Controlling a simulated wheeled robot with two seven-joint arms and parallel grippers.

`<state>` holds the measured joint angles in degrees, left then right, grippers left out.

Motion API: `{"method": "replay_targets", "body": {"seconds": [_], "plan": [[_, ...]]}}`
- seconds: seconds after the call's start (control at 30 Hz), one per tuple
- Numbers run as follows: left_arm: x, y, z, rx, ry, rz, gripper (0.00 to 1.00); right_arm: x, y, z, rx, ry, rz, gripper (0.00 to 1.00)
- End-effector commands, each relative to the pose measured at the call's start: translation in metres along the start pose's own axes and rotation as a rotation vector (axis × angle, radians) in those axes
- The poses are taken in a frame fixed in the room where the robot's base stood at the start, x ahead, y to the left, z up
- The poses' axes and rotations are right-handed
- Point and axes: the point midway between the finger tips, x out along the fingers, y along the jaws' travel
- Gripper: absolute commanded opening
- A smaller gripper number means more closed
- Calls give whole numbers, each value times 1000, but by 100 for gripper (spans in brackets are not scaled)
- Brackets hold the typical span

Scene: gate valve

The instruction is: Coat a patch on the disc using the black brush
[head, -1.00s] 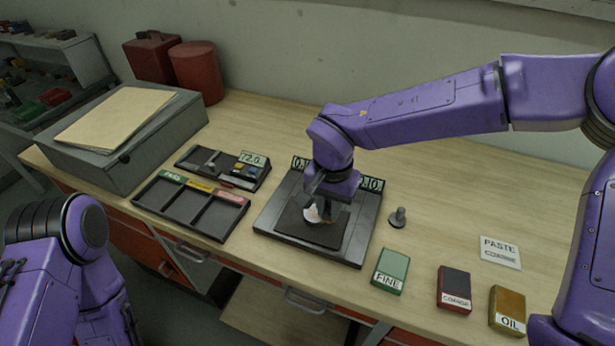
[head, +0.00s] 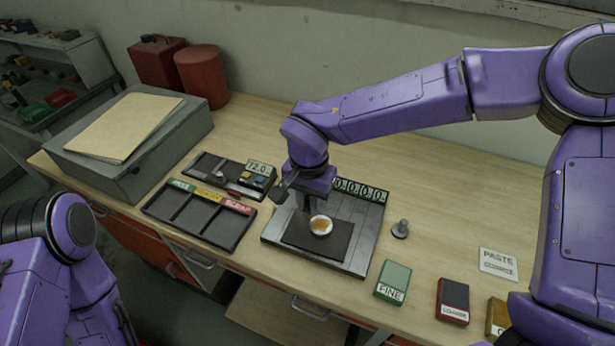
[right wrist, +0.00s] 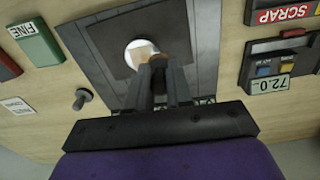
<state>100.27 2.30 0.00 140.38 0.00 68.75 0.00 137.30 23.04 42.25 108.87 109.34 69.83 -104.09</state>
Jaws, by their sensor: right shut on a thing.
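The disc (head: 321,225) is small and round, with a pale rim and a tan area in its middle. It lies on the dark pad of the grey plate (head: 354,254). In the right wrist view the disc (right wrist: 141,52) is partly hidden by what I hold. My right gripper (head: 305,207) is shut on the black brush, just left of and behind the disc. In the right wrist view the brush (right wrist: 157,64) shows a brownish end between the fingers, overlapping the disc; I cannot tell whether it touches. My left gripper is out of view.
A sorting tray (head: 199,214) and a unit reading 72.0 (head: 256,180) are left of the plate. A dark knob (head: 400,229), a green FINE block (head: 393,282), a dark red COARSE block (head: 453,300) and a PASTE card (head: 498,263) are at right. Bare bench lies behind them.

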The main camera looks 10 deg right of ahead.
Motion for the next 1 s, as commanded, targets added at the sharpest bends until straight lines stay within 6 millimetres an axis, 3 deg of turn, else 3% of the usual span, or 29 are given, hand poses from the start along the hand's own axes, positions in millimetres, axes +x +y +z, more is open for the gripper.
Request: {"method": "replay_targets", "body": {"seconds": [0.27, 0.6, 1.0], "plan": [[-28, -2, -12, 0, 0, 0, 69, -27, 2, -1, 3, -1, 1, 0], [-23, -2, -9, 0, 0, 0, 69, -46, 5, -2, 11, 0, 0, 0], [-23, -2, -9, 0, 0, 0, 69, -46, 5, -2, 11, 0, 0, 0]]}}
